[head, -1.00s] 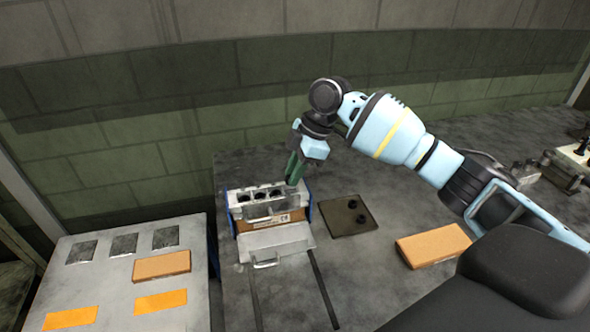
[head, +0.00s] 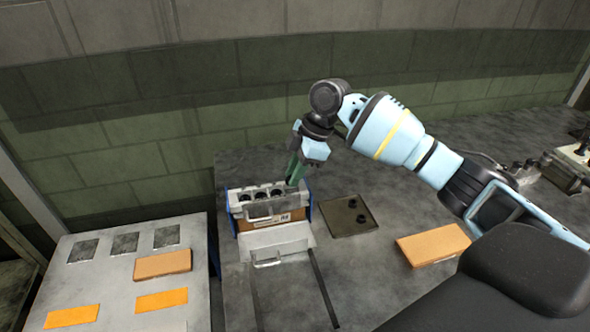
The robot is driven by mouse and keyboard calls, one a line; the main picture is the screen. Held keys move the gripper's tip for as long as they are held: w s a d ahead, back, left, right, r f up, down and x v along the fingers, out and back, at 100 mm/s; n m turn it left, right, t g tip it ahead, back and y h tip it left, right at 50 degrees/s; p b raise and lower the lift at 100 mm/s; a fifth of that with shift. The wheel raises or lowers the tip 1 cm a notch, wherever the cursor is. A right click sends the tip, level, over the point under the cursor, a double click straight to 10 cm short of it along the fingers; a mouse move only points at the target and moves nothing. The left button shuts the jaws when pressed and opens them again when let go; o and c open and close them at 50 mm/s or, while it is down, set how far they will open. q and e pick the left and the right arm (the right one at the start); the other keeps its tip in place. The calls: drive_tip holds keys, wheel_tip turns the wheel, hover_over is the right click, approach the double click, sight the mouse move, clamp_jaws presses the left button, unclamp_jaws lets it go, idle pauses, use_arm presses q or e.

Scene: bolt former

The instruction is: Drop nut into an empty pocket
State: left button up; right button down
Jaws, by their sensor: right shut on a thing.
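My right gripper (head: 292,180) points down over the right end of the pocket block (head: 236,208), a pale metal block with a row of dark round pockets. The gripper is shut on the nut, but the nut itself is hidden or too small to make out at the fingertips. The fingertips are close to the block's top at the rightmost pocket; I cannot tell whether they touch it. The pockets to the left of the gripper show as dark round holes. My left gripper is not in view.
A dark plate (head: 345,228) with two small black round pieces lies right of the block. An orange-brown box (head: 432,245) lies further right. A light table (head: 110,290) with orange patches and a brown box (head: 162,264) stands at left. A metal plate with a handle (head: 285,238) sits in front of the block.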

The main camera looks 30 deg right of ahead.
drive_tip(key=shift+f, duration=0.6)
drive_tip(key=c, duration=1.2)
unclamp_jaws()
drive_tip(key=shift+v, duration=3.9)
